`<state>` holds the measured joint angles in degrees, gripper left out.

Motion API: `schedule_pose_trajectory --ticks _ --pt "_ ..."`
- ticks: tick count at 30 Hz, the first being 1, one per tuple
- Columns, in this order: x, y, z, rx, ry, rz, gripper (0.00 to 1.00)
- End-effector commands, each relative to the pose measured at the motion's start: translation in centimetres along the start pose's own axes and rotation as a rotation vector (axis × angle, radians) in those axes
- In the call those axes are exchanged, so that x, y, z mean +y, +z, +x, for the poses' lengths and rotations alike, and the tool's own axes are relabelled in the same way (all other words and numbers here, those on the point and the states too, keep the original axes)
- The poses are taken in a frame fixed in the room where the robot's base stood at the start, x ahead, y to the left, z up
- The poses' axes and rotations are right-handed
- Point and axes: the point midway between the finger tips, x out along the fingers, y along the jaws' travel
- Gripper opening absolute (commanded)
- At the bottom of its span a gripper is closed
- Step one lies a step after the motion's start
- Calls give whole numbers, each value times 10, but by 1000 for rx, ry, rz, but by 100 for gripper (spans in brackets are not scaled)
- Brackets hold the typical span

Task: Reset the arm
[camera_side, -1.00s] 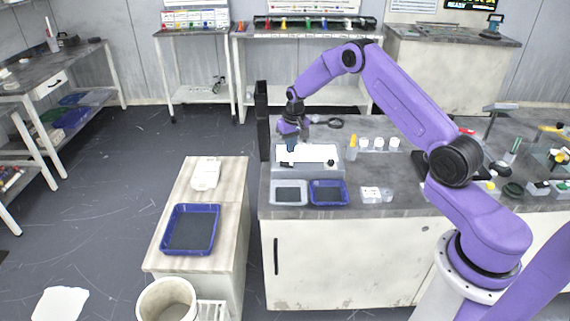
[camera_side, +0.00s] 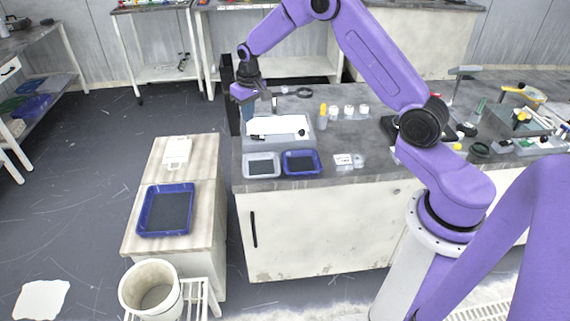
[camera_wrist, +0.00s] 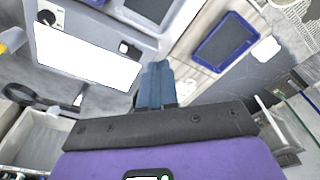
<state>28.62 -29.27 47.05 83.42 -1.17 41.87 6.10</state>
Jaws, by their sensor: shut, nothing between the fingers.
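My purple arm reaches from the right over the bench. My gripper (camera_side: 247,108) is above the left end of a grey machine with a white top panel (camera_side: 280,126), and it points down. In the wrist view its dark blue fingers (camera_wrist: 155,84) are together with nothing between them. The white panel (camera_wrist: 85,55) lies left of the fingers there. The fingers are small in the side view, and I cannot tell their exact height over the machine.
A grey tray (camera_side: 262,176) and a blue tray (camera_side: 317,170) sit at the bench's front edge. Bottles and small parts stand to the right. A wooden side table with a larger blue tray (camera_side: 142,223) and a bin (camera_side: 123,292) are left. Floor between is clear.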

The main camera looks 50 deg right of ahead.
Motion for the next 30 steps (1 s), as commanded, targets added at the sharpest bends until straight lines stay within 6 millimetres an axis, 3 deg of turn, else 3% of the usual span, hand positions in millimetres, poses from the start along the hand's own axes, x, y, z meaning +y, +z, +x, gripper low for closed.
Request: schedule_pose_trajectory --ticks 1,6,10,15,22,30 --pt "-22 12 -17 0 -8 -57 0" --pt "-77 62 -60 -16 -28 -230 0" --pt "-109 108 -90 -27 -42 -361 0" --pt "-134 177 -124 -41 -59 -535 0" --pt "-139 274 -159 -60 -78 -769 0" --pt "-108 375 -180 -79 -94 -1033 0"
